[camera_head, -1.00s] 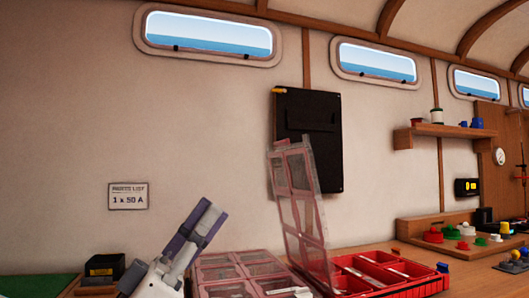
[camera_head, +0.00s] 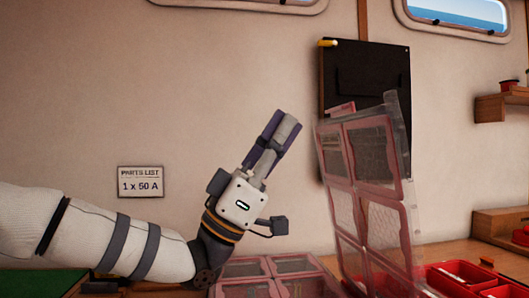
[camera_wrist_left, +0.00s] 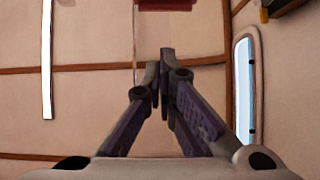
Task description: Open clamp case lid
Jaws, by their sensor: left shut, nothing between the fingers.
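A clear lid with pink-red frames (camera_head: 380,190) stands upright, tilted slightly, above an open red case (camera_head: 455,277) at the lower right. A second case with a closed, clear pink-framed lid (camera_head: 268,268) lies to its left. Which one is the clamp case I cannot tell. My left gripper (camera_head: 284,122) points up, left of the raised lid and apart from it. Its purple-grey fingers are shut and empty; they also meet in the left wrist view (camera_wrist_left: 167,55). My right gripper is out of view. The cases' lower parts are cut off by the frame.
A black board (camera_head: 363,70) hangs on the wall behind the lid. A parts list sign (camera_head: 140,182) reads "1 x 50 A". A wooden shelf (camera_head: 500,105) is at the right.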

